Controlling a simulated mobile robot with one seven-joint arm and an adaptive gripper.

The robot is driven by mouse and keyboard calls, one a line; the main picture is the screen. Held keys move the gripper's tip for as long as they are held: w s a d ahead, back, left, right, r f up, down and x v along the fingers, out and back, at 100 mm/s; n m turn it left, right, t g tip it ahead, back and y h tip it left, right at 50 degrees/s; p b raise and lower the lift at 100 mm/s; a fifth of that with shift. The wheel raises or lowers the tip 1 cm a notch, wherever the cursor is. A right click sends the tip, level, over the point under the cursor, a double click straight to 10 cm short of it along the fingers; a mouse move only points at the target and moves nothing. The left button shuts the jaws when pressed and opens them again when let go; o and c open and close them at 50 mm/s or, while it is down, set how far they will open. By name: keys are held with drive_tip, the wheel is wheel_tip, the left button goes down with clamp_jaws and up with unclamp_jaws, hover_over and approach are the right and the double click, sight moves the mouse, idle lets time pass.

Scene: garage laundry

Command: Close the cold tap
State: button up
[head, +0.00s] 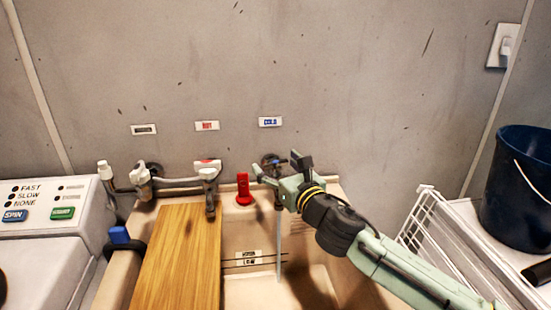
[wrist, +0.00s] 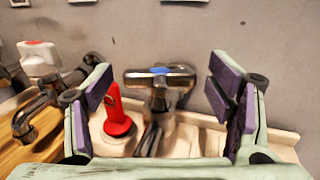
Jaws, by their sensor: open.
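In the head view the cold tap (head: 270,160) is partly hidden by my gripper (head: 280,170), under the blue COLD label (head: 270,122). A thin pale stream of water (head: 279,250) falls below it into the sink (head: 330,270). My gripper is open and empty, its purple-padded fingers (wrist: 160,92) spread to the left and right of the handle. I cannot tell whether either finger touches it.
A red upright object (head: 243,190) stands on the sink rim just left of the cold tap. The hot tap (head: 207,172) is further left. A wooden board (head: 178,265) covers the sink's left part. A wire rack (head: 425,225) and dark blue bucket (head: 520,185) stand right.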

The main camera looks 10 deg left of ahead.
drive_tip(key=shift+w+a, duration=0.45)
drive_tip(key=c, duration=1.2)
